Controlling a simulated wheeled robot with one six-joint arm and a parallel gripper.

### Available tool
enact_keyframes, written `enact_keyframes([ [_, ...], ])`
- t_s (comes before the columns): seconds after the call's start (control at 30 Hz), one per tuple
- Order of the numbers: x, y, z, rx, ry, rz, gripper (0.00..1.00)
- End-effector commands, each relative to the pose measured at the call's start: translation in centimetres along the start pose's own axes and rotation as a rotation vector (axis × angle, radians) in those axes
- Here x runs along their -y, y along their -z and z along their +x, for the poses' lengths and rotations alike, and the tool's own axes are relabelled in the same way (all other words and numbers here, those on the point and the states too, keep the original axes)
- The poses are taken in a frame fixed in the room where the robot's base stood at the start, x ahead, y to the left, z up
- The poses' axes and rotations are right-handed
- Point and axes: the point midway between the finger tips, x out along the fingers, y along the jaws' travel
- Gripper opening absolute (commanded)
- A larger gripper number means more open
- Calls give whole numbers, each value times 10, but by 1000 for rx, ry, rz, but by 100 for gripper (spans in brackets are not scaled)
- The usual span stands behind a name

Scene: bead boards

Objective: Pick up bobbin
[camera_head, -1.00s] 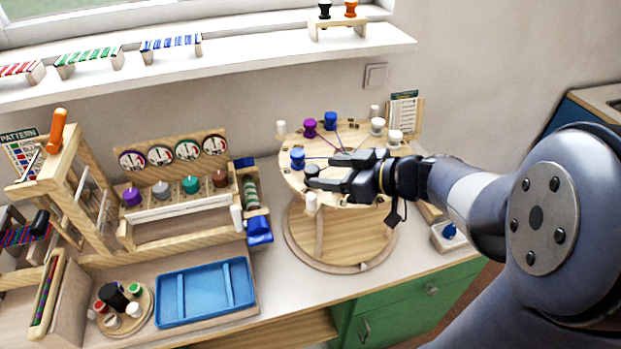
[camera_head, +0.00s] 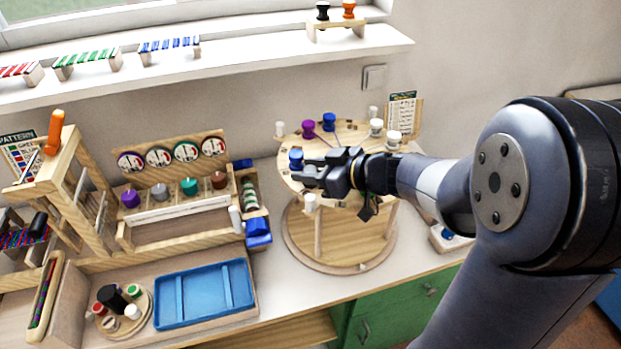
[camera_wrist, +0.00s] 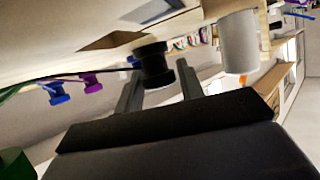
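A black bobbin (camera_wrist: 153,62) stands at the round wooden board (camera_wrist: 65,28) and lies between the fingertips of my gripper (camera_wrist: 160,82) in the wrist view. The fingers are apart, with a narrow gap showing on the right side of the bobbin. In the head view my gripper (camera_head: 312,177) reaches in from the right, low over the front left of the round board (camera_head: 350,135). The fingers and wrist hide the black bobbin there.
A white peg (camera_head: 310,203) stands close in front of the fingers; a white cylinder (camera_wrist: 238,42) shows right of the bobbin in the wrist view. Purple (camera_head: 308,128) and blue (camera_head: 329,121) bobbins stand at the back. A blue tray (camera_head: 205,293) lies at the front left.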

Motion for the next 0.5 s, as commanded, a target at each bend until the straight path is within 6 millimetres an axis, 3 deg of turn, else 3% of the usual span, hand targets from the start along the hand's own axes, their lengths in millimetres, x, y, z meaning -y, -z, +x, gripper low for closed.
enact_keyframes([
  [0.37, 0, 0, 0, -1, 0, 0, 5],
  [0.5, 0, 0, 0, -1, 0, 0, 3],
])
